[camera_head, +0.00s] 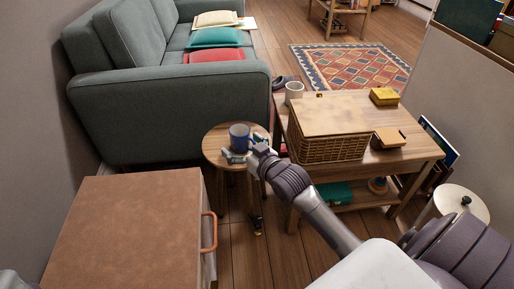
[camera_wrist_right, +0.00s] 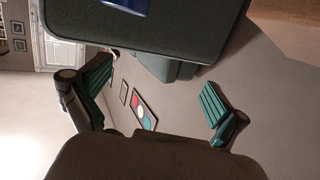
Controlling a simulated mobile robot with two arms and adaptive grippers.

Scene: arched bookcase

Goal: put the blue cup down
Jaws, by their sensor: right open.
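The blue cup (camera_head: 239,136) stands upright on a small round wooden side table (camera_head: 212,151) in the head view. My right gripper (camera_head: 247,149) is at the near right side of the cup, close to it. Whether they touch cannot be told. In the right wrist view its two teal-padded fingers (camera_wrist_right: 158,97) are wide apart with nothing between them. A blue patch at the top edge of that view is cut off and hard to identify. My left gripper is not in view.
A grey sofa (camera_head: 160,113) stands behind the side table. A wooden table (camera_head: 415,148) on the right bears a wicker basket (camera_head: 330,149), a pale mug (camera_head: 294,91) and yellow boxes (camera_head: 384,96). A brown cabinet (camera_head: 125,225) stands at near left.

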